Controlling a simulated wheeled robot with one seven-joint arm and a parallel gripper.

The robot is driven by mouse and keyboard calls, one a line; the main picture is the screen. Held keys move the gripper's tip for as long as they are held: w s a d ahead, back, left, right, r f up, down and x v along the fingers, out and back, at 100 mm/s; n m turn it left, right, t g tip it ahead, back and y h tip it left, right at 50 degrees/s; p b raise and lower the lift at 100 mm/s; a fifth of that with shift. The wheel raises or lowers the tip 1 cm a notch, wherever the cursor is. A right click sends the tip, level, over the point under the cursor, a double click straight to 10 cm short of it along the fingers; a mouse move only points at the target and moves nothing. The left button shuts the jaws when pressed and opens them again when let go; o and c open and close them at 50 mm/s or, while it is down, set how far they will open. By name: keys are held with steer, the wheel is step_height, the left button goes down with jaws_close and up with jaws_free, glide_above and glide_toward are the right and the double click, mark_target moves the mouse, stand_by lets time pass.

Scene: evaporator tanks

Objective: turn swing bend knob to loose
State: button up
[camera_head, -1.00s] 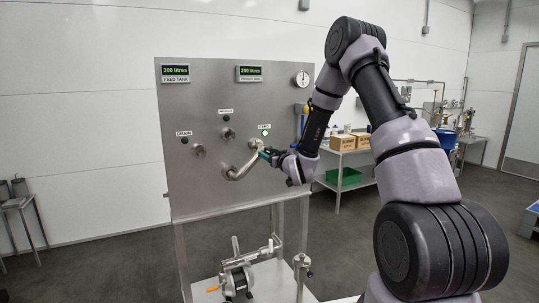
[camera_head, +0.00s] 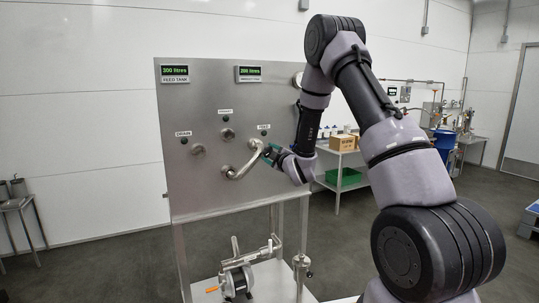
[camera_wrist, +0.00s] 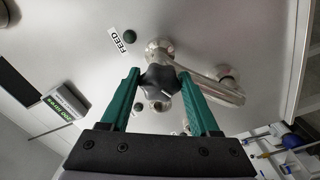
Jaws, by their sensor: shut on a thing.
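The swing bend (camera_head: 243,172) is a bent metal pipe on the steel panel, and it also shows in the wrist view (camera_wrist: 218,90). Its dark lobed knob (camera_wrist: 160,79) sits at the near end of the bend, below the FEED label in the wrist view. My gripper (camera_wrist: 158,75) has green fingers, one on each side of the knob, shut on it. In the head view my gripper (camera_head: 270,153) is at the bend's upper right end, and it hides the knob there.
The steel panel (camera_head: 195,105) also carries the DRAIN port (camera_head: 198,150), a middle port (camera_head: 227,134) and level displays (camera_head: 174,71). The FEED lamp (camera_wrist: 130,37) is dark. A pump (camera_head: 236,279) stands on the shelf below. A table with cardboard boxes (camera_head: 345,142) is behind at right.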

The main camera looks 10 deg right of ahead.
steer(key=n, duration=0.5)
steer(key=shift+n, duration=0.4)
steer(key=n, duration=0.9)
steer(key=shift+a+r, duration=0.1)
steer(key=n, duration=0.4)
steer(key=shift+n, duration=0.3)
steer(key=o, duration=1.3)
steer(key=shift+o, duration=0.2)
